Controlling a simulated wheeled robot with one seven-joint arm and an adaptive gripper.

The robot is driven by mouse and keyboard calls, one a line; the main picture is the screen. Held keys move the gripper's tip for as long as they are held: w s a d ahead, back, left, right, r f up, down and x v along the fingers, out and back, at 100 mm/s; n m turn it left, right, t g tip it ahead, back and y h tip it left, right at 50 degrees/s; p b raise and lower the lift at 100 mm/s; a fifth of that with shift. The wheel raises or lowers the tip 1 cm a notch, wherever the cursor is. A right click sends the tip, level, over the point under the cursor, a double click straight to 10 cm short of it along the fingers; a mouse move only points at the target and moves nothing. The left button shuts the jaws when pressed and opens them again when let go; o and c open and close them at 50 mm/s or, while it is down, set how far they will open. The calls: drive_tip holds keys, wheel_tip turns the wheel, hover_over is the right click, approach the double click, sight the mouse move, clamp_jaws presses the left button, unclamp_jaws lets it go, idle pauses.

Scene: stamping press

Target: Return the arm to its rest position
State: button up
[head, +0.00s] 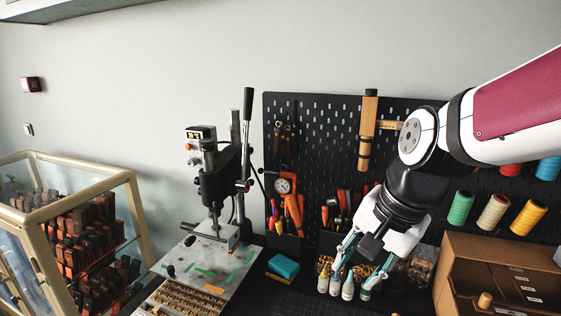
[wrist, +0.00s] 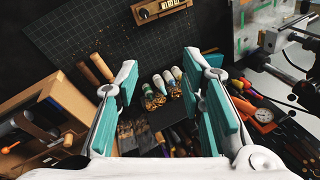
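My gripper (head: 364,268) hangs from my white and magenta arm at the right of the head view, pointing down over the back of the bench. In the wrist view my gripper (wrist: 162,100) shows two teal-padded fingers spread wide apart with nothing between the pads. Several small bottles (head: 348,288) stand below and behind the fingers in the head view. The bottles (wrist: 168,80) also show beyond the fingertips in the wrist view, apart from them as far as I can tell.
A stamping press (head: 214,180) with an upright lever stands left of my arm. A black pegboard (head: 320,125) with tools and thread spools is behind. A wooden drawer box (head: 490,265) stands at right, a glass cabinet (head: 45,215) at left. Free room lies above the press.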

drive_tip(key=s+d+r+n+t+h+b, duration=0.2)
drive_tip(key=s+d+n, duration=0.4)
drive_tip(key=s+n, duration=0.2)
drive_tip(key=shift+s+t, duration=0.3)
drive_tip(key=shift+s, duration=0.35)
drive_tip(key=shift+r, duration=0.15)
idle(0.6)
